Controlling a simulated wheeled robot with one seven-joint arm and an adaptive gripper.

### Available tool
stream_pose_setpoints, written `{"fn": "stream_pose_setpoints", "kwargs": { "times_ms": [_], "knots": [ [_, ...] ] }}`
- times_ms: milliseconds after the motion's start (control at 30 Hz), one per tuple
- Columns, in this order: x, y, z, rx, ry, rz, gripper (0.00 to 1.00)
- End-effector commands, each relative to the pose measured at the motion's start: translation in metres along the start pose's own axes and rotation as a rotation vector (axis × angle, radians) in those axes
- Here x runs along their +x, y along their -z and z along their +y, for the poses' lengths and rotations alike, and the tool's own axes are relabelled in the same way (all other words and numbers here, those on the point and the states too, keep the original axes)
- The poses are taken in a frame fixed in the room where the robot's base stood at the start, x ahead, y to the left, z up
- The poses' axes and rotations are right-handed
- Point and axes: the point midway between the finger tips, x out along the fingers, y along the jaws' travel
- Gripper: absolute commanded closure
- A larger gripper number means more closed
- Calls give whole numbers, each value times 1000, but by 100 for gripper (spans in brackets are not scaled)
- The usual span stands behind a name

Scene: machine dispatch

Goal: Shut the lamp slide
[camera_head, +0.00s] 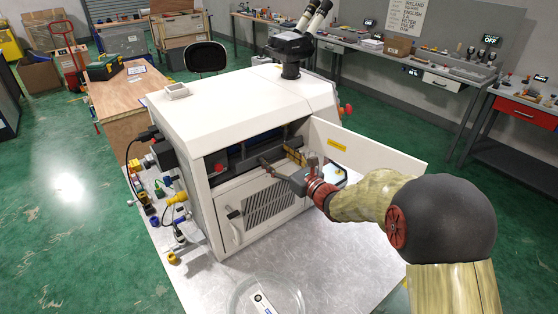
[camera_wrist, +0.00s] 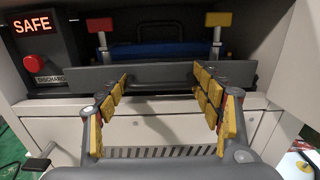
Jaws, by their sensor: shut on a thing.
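The lamp slide appears to be the dark grey drawer with a wide front bar (camera_wrist: 80,77) in the machine's open front bay. A blue part (camera_wrist: 160,48) lies behind the bar. My gripper (camera_wrist: 160,82) is at the bar, its yellow-padded fingers wide apart, one towards each side. It is shut on the slide's front, though the exact contact is hard to see. In the head view my gripper (camera_head: 280,160) reaches into the bay from the right. How far out the slide stands is hard to tell there.
The white machine (camera_head: 225,100) stands on a metal table (camera_head: 330,255). Its open door (camera_head: 375,150) stands close to my arm on the right. A lit SAFE display (camera_wrist: 30,25) and red button (camera_wrist: 39,64) are left of the slide. A round clear dish (camera_head: 240,292) sits in front.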

Motion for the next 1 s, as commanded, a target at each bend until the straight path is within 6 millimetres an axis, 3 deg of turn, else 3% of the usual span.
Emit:
{"fn": "stream_pose_setpoints", "kwargs": {
  "times_ms": [200, 467, 500, 767, 1000],
  "knots": [
    [33, 1, -1, 3, 3, -3, 79],
    [34, -2, -1, 2, 3, -3, 80],
    [34, -2, -1, 2, 3, -4, 32],
    [34, -2, -1, 0, 2, -4, 17],
    [33, -1, 0, 0, 1, -3, 17]
  ]
}}
